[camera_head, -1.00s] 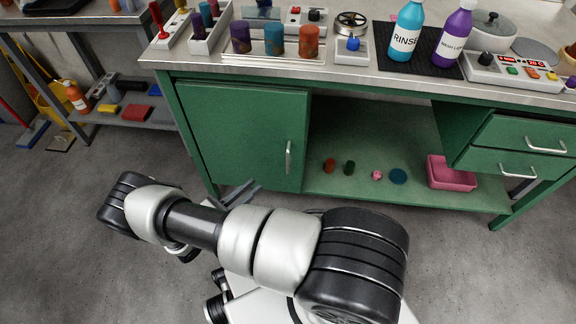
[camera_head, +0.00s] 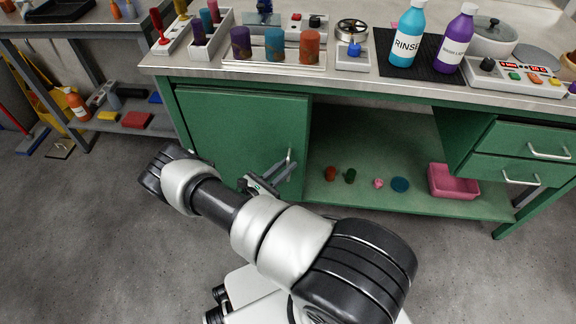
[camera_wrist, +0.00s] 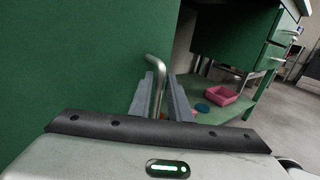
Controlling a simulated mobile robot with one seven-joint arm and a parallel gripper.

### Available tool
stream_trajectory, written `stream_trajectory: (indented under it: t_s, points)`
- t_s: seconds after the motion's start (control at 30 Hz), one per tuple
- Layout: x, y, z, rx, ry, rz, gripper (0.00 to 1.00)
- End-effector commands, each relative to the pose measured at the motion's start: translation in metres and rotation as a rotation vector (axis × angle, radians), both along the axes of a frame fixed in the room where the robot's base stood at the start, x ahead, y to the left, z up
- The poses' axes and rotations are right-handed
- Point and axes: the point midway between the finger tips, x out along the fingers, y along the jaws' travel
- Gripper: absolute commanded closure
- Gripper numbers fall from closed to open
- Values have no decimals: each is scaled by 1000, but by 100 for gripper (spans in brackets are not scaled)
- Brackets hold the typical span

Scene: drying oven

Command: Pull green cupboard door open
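The green cupboard door (camera_head: 240,125) fills the left part of the bench front and looks closed. Its metal bar handle (camera_head: 290,157) stands upright near the door's right edge. My gripper (camera_head: 284,169) is at the lower part of the handle, in front of the door. In the wrist view the two grey fingers (camera_wrist: 160,84) stand on either side of the handle (camera_wrist: 156,66), with small gaps beside it, so the gripper looks open around it. The door (camera_wrist: 70,65) fills the left of that view. The handle's lower end is partly hidden by the fingers.
Right of the door, an open green shelf (camera_head: 400,207) holds small coloured items and a pink bin (camera_head: 452,181). Drawers (camera_head: 520,155) are farther right. Bottles and instruments stand on the worktop (camera_head: 350,82). The grey floor (camera_head: 90,245) left of my arm is clear.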

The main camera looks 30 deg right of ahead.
Motion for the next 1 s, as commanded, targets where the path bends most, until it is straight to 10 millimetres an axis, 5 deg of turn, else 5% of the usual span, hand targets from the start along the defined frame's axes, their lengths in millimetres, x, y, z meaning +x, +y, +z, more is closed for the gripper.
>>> stream_trajectory:
  t_s: [0.4, 0.53, 1.0]
  points:
    - [4, -10, 0, 1, 0, 0, 83]
    - [4, -10, 0, 1, 0, 0, 100]
    - [-3, -5, 1, 0, 2, 8, 100]
